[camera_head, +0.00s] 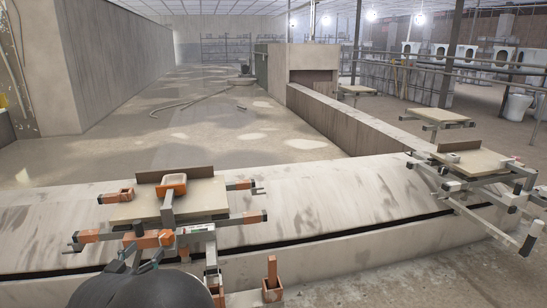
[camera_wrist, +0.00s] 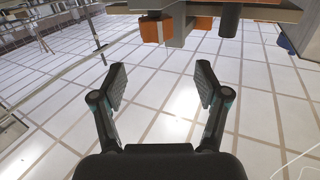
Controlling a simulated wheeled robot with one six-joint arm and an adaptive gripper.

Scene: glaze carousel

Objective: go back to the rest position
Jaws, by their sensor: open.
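My gripper (camera_wrist: 161,80) shows in the wrist view with its two dark fingers spread wide apart. Nothing is between them; a pale tiled floor (camera_wrist: 150,130) shows below and beyond. In the head view, a dark rounded part of my arm fills the bottom left, and the fingertips cannot be made out clearly. It overlaps the front of the nearest carousel station (camera_head: 205,195), which has a beige board, orange blocks and grey bars.
In the wrist view an orange block (camera_wrist: 151,30) and grey bars cross the top edge, just beyond the fingers. A second station (camera_head: 490,160) stands at right on the long pale ledge (camera_head: 320,195). A small orange holder (camera_head: 272,290) stands in front. Open floor lies behind the ledge.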

